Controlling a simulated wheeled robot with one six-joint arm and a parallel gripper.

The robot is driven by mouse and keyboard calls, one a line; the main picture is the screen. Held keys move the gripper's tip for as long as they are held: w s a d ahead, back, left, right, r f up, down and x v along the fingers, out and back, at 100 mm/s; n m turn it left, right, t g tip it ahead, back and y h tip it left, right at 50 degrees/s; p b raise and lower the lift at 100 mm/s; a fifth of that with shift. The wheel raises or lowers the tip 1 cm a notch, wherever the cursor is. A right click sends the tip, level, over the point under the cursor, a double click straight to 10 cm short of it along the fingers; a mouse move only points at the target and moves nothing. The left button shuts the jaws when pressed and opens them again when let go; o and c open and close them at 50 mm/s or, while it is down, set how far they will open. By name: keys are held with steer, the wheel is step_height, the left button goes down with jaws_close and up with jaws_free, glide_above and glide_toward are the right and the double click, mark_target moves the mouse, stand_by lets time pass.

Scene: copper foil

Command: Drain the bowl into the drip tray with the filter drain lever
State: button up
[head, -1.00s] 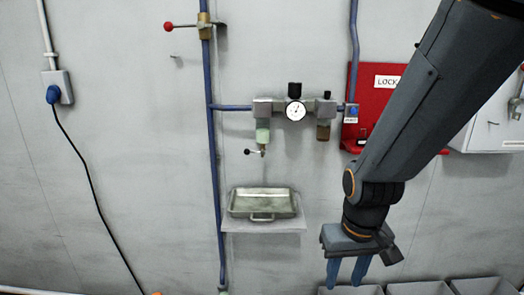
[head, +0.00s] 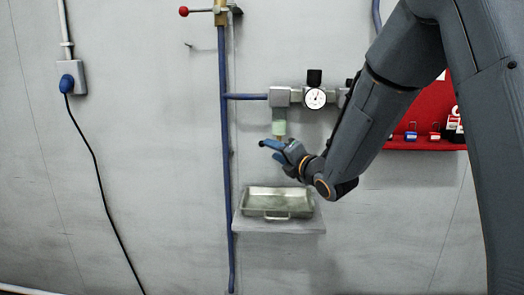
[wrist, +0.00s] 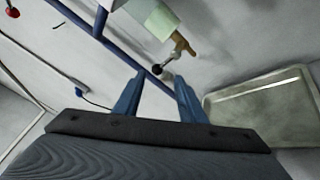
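The filter bowl (head: 279,127) is a pale green cylinder under the regulator; it also shows in the wrist view (wrist: 160,18). A brass drain fitting (wrist: 185,46) hangs below it, with a thin lever ending in a black knob (wrist: 157,69). My gripper (wrist: 159,80) is open, its two blue fingers pointing at the knob, which appears between and about level with the fingertips; contact cannot be told. In the head view my gripper (head: 269,149) partly hides the fitting and lever. The metal drip tray (head: 278,212) sits on a shelf below; it also shows in the wrist view (wrist: 270,108).
A pressure gauge (head: 315,98) sits right of the bowl, partly near my arm. A blue pipe (head: 226,160) runs vertically to the left, with a red-knobbed valve (head: 184,11) at its top. A red lock board (head: 410,140) is partly behind my arm.

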steer(key=x, duration=0.2)
steer(key=p+x, duration=0.1)
steer(key=x, duration=0.5)
steer(key=shift+s+a+r+p, duration=0.1)
steer(key=shift+a+r+p, duration=0.05)
steer(key=shift+r+p, duration=0.2)
jaws_close()
